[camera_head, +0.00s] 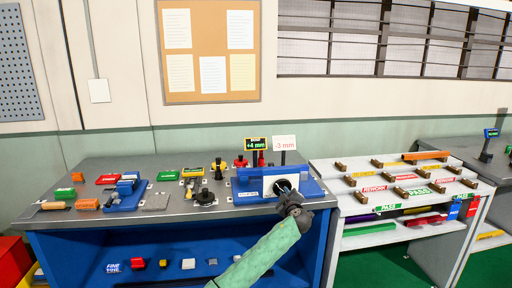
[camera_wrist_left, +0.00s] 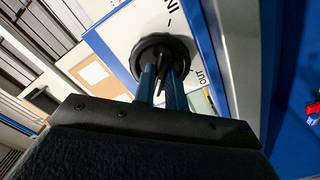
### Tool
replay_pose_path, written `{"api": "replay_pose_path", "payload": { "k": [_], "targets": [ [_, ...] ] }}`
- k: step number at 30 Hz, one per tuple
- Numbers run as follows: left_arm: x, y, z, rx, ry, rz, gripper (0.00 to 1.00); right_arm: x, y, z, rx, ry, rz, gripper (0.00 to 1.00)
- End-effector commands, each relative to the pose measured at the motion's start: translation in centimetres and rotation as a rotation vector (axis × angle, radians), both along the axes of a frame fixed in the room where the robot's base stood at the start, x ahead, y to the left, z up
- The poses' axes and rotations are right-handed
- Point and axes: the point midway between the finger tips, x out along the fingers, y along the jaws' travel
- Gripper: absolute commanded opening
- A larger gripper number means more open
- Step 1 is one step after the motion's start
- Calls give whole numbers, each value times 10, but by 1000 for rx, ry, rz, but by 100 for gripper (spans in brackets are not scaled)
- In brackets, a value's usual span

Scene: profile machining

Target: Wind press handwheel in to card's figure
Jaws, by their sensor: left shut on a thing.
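The blue press (camera_head: 250,186) stands at the right end of the grey bench, with a white dial face toward me. The dark round handwheel (camera_wrist_left: 160,55) shows in the left wrist view on a white plate (camera_wrist_left: 130,22) marked IN and OUT. My left gripper (camera_head: 287,188) is at the press front; in the left wrist view its blue fingers (camera_wrist_left: 164,88) are shut on the handwheel's handle. A white card (camera_head: 284,142) reading "-3 mm" stands behind the press. A dark display (camera_head: 255,144) beside it reads "+4 mm". My right gripper is not in view.
The grey bench (camera_head: 140,215) holds a blue vise (camera_head: 126,195), black knobs (camera_head: 205,197) and several coloured blocks to the left. A white rack (camera_head: 345,205) with REWORK and PASS labels stands close on the right. A corkboard (camera_head: 212,50) hangs behind.

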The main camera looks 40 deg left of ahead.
Motion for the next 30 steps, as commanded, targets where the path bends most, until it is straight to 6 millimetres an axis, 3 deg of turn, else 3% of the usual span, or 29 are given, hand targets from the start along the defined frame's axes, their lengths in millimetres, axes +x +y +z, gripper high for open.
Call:
{"api": "replay_pose_path", "payload": {
  "k": [9, 23, 30],
  "targets": [
    [0, 0, 0, 186, 220, 1, 0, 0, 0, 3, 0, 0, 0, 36],
    [0, 0, -1, 230, 273, 1, 0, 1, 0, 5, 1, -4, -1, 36],
    [-1, 0, 0, 374, 442, 1, 0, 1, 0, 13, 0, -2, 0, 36]
  ]
}}
